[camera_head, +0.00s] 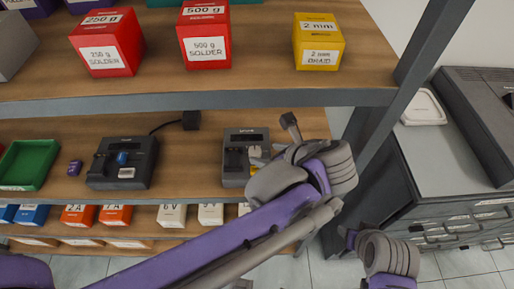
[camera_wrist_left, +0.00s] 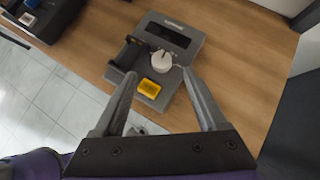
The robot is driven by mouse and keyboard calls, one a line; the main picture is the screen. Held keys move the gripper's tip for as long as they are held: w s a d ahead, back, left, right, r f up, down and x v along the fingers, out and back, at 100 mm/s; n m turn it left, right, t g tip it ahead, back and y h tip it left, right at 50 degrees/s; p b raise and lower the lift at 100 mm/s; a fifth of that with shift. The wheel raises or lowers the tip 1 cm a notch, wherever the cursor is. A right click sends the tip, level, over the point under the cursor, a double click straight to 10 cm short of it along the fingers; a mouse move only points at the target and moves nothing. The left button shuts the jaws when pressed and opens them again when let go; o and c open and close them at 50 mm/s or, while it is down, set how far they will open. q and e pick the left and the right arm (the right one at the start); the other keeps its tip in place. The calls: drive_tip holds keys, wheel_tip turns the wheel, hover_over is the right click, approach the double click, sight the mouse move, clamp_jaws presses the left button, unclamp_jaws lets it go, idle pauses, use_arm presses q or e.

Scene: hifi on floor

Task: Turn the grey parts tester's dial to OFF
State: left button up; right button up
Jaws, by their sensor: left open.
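The grey parts tester (camera_head: 234,170) stands on the middle wooden shelf in the head view, partly hidden by my left arm. In the left wrist view the tester (camera_wrist_left: 189,46) has a dark display, a black slot at its left, a pale round dial (camera_wrist_left: 160,62) and a yellow block (camera_wrist_left: 149,88). My left gripper (camera_wrist_left: 160,74) is open and empty. Its fingers spread to either side of the dial in that view, apparently above it; I see no contact. In the head view the gripper (camera_head: 273,138) is at the tester's right side. The dial's markings are too small to read.
A darker tester with a blue dial (camera_head: 122,160) stands to the left, near a green tray (camera_head: 28,164). The upper shelf (camera_head: 150,90) bears red and yellow boxes. A shelf post (camera_head: 408,85) rises at the right. Bare wood (camera_head: 190,165) lies between the testers.

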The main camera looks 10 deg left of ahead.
sight(255, 150)
use_arm(q)
drive_tip(key=x, duration=0.7)
drive_tip(key=shift+w, duration=0.15)
clamp_jaws()
